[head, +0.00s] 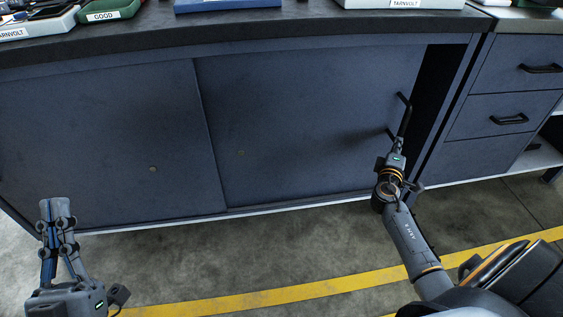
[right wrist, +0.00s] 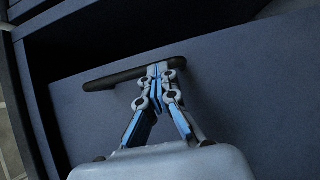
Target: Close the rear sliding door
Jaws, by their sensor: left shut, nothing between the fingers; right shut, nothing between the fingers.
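The right-hand sliding door (head: 300,120) is a dark blue panel with a black bar handle (head: 404,112) near its right edge. A dark open gap (head: 438,85) shows between that edge and the cabinet's right post. The left-hand sliding door (head: 100,140) covers the left side; I cannot tell for sure which panel is the rear one. My right gripper (head: 397,148) is at the handle, its fingers shut. In the right wrist view the fingertips (right wrist: 158,72) overlap the black handle (right wrist: 120,74); contact is unclear. My left gripper (head: 55,205) is shut and empty, low at the left, away from the doors.
The worktop (head: 270,27) above carries trays and labelled boxes, including a green one (head: 105,12). Drawers with black handles (head: 541,68) stand at the right. A yellow line (head: 240,301) crosses the concrete floor in front, which is otherwise clear.

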